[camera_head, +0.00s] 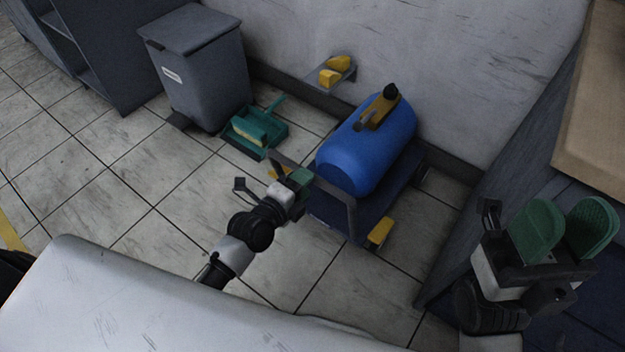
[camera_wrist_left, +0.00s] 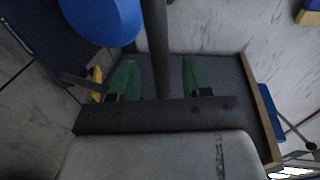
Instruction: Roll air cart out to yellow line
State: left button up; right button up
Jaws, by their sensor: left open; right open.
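The air cart is a low dark blue platform (camera_head: 372,222) carrying a blue tank (camera_head: 366,150), with a grey handle frame (camera_head: 351,214) at its near end. It stands close to the back wall. My left gripper (camera_head: 289,178) is at the handle's left side. In the left wrist view, a dark bar of the handle (camera_wrist_left: 156,45) runs between the spread green fingers of the left gripper (camera_wrist_left: 160,78), and the blue tank (camera_wrist_left: 103,18) is behind. A yellow line (camera_head: 10,236) shows on the floor at far left. My right gripper (camera_head: 565,232) is open and empty at right.
A grey bin (camera_head: 200,75) and a green dustpan with brush (camera_head: 256,132) stand left of the cart. Yellow blocks (camera_head: 334,72) sit in a wall holder. A yellow piece (camera_head: 380,233) is at the cart's near corner. Tiled floor to the left is clear.

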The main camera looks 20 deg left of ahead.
pick_arm(q)
jog(key=shift+b+x, duration=0.45)
jog(key=shift+x, duration=1.45)
grip_shut()
